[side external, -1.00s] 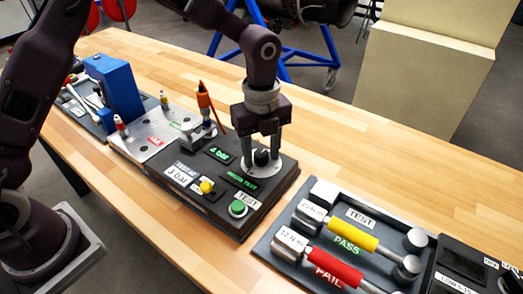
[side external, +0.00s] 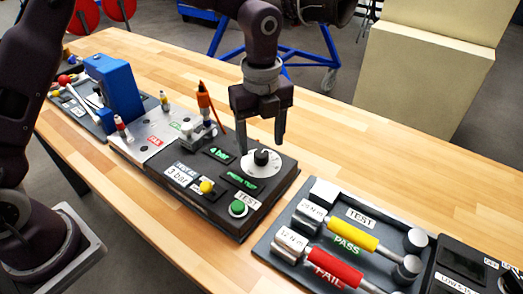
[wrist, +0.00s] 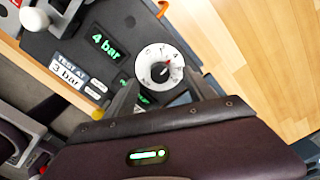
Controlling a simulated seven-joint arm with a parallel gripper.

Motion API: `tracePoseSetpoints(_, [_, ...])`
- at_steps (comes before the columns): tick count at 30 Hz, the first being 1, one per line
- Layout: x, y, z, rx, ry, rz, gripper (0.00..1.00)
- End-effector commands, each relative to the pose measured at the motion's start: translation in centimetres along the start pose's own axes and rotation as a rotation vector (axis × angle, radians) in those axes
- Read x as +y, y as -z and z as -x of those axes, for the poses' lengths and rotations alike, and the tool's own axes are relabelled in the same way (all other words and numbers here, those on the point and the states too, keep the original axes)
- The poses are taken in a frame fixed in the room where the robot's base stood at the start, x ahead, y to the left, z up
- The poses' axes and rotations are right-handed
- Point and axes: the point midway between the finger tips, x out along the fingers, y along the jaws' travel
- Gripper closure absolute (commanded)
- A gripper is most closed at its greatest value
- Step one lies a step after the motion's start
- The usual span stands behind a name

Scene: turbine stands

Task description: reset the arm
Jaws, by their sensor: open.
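My gripper (side external: 262,143) is open and empty, just above and behind the black knob (side external: 261,157) on its round white dial (side external: 262,170). The fingers do not touch the knob. In the wrist view the dial (wrist: 161,64) with its knob (wrist: 161,72) lies just beyond my gripper's fingertips (wrist: 158,85). The dark test panel (side external: 222,200) bears the dial, a green "4 bar" display (side external: 218,154), a "TEST AT 3 bar" label (side external: 178,174), a yellow button (side external: 206,187) and a green TEST button (side external: 238,208).
A tray with a yellow PASS cylinder (side external: 352,233) and a red FAIL cylinder (side external: 336,268) is at front right. A metal plate (side external: 158,138) with an orange-tipped tool (side external: 204,97) and a blue block (side external: 117,88) stand to the left. Bare wooden tabletop (side external: 350,140) lies behind the panel.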

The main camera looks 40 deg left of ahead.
Motion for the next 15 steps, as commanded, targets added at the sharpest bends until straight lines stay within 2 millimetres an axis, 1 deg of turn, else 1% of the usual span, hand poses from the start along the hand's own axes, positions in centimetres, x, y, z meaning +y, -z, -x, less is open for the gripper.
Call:
tracePoseSetpoints(4, [0.0, 0.0, 0.9, 0.0, 0.0, -0.001, 0.37])
tracePoseSetpoints(12, [0.1, 0.0, 1.1, 0.0, 0.001, 0.002, 0.37])
tracePoseSetpoints(14, [0.4, -0.1, 1.8, -0.008, 0.009, 0.032, 0.37])
tracePoseSetpoints(15, [1.1, -0.3, 2.9, -0.018, 0.021, 0.084, 0.37])
